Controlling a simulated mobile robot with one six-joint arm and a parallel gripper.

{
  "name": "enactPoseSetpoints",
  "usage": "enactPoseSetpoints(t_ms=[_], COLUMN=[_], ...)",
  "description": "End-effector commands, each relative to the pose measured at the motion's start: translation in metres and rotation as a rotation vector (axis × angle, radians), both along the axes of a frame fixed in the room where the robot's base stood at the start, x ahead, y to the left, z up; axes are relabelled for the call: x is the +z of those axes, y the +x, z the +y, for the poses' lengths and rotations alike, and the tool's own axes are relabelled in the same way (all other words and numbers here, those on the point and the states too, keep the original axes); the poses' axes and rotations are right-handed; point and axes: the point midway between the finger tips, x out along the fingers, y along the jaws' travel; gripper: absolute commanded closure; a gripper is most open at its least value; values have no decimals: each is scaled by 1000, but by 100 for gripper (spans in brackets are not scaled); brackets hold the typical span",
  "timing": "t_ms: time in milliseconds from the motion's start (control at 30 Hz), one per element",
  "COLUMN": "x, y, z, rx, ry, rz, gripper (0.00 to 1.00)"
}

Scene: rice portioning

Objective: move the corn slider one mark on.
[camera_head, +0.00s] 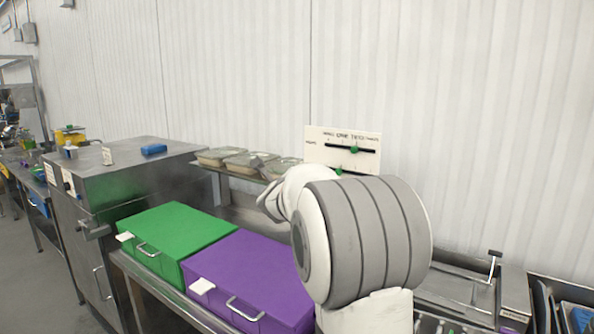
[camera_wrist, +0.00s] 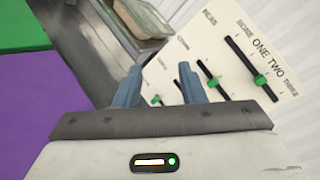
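A white slider board (camera_head: 315,152) stands against the back wall in the head view, partly hidden by my arm. It also shows tilted in the wrist view (camera_wrist: 188,50). It has black slots with green knobs; the largest slot has a green knob (camera_wrist: 261,80) near its lower end in the wrist picture. A second green knob (camera_wrist: 212,83) and a third (camera_wrist: 156,99) sit on shorter slots. The labels are too blurred to tell which slider is corn. My gripper (camera_wrist: 159,68) is open and empty, in front of the board; the third knob shows between its fingers.
A green box (camera_head: 175,232) and a purple box (camera_head: 255,270) stand on the counter left of my arm. Clear-lidded tubs (camera_head: 215,156) sit on a shelf beside the board. A steel machine (camera_head: 120,180) stands farther left.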

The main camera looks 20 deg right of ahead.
Motion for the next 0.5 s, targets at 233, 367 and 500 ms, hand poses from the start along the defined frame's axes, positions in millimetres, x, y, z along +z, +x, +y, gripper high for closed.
enactPoseSetpoints(t_ms=[233, 367, 500], x=[-9, -14, -14], y=[17, 14, 17], z=[-105, -125, -139], rx=[-460, -553, -578], ry=[405, 475, 492], rz=[-490, -612, -646], gripper=[64, 64, 64])
